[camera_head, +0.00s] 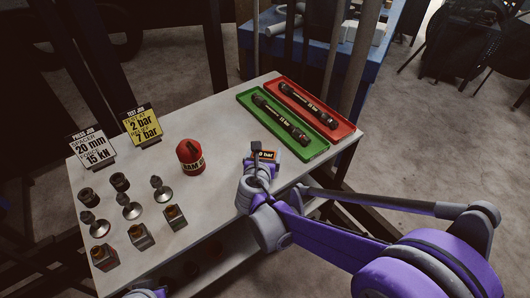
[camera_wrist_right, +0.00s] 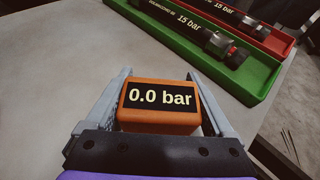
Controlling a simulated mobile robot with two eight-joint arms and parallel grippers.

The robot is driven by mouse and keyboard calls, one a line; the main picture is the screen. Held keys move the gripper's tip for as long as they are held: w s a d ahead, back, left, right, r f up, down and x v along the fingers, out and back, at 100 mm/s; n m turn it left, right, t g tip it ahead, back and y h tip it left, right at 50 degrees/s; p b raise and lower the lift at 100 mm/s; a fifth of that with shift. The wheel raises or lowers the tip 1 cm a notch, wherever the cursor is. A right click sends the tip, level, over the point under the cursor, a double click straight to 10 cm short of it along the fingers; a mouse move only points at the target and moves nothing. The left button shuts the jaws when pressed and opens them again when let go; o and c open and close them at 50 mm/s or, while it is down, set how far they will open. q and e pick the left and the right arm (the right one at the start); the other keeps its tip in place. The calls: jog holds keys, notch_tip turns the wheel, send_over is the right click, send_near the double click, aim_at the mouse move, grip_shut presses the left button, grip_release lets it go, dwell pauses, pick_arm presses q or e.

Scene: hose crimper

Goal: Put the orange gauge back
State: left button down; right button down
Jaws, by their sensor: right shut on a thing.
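The orange gauge (camera_wrist_right: 160,104) is a small box with a black display reading 0.0 bar. In the head view the gauge (camera_head: 265,155) is at the table's right part, just in front of the green tray. My right gripper (camera_wrist_right: 160,92) is shut on the gauge, one grey finger along each side. In the head view the right gripper (camera_head: 263,162) partly hides it. I cannot tell whether the gauge touches the table.
The green tray (camera_head: 314,153) and red tray (camera_head: 345,130) each hold a black hose. A red cylinder (camera_head: 190,156) stands mid-table. Several metal fittings (camera_head: 130,208) stand at the left. The white tabletop (camera_head: 215,115) is clear behind the cylinder.

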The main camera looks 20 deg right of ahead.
grip_release()
jog(key=shift+f, duration=0.1)
